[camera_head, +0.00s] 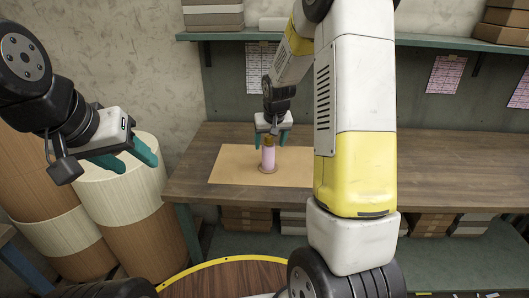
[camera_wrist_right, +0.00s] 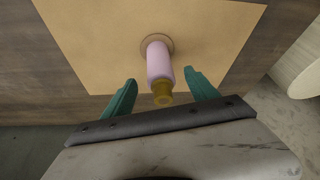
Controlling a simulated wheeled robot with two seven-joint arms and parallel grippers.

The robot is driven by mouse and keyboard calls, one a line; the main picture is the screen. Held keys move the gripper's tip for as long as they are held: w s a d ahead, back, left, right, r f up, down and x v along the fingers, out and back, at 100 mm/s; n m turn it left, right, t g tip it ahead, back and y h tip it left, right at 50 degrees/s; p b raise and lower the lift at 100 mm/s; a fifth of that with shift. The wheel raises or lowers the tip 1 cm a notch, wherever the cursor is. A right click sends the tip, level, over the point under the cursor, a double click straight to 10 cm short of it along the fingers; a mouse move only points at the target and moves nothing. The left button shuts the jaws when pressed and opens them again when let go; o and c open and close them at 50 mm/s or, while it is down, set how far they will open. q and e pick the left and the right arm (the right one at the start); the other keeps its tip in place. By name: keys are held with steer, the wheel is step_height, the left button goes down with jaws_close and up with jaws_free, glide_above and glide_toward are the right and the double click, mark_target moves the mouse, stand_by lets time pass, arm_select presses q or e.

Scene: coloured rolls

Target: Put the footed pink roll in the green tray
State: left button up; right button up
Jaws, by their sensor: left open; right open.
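The footed pink roll (camera_head: 268,158) stands upright on a tan mat on the wooden table, with a round brown foot at its base. In the right wrist view the pink roll (camera_wrist_right: 159,63) shows a gold-brown top end pointing toward me. My right gripper (camera_head: 270,145) is open around the roll's upper part; in the wrist view its teal fingers (camera_wrist_right: 160,78) are on either side with gaps, not closed on it. My left gripper (camera_head: 133,164) is open and empty at the left, away from the table. I see no green tray in either view.
The tan mat (camera_head: 225,170) lies on the wooden table (camera_head: 440,165), whose right part is bare. Large pale drums (camera_head: 120,195) stand left of the table. A shelf (camera_head: 430,42) with boxes runs along the wall above. More boxes (camera_head: 245,218) sit under the table.

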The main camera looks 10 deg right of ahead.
mark_target(268, 153)
steer(key=x, duration=0.7)
steer(key=shift+d+f, duration=0.1)
steer(key=shift+f, duration=0.15)
steer(key=c, duration=1.4)
jaws_close()
steer(key=shift+r, duration=0.15)
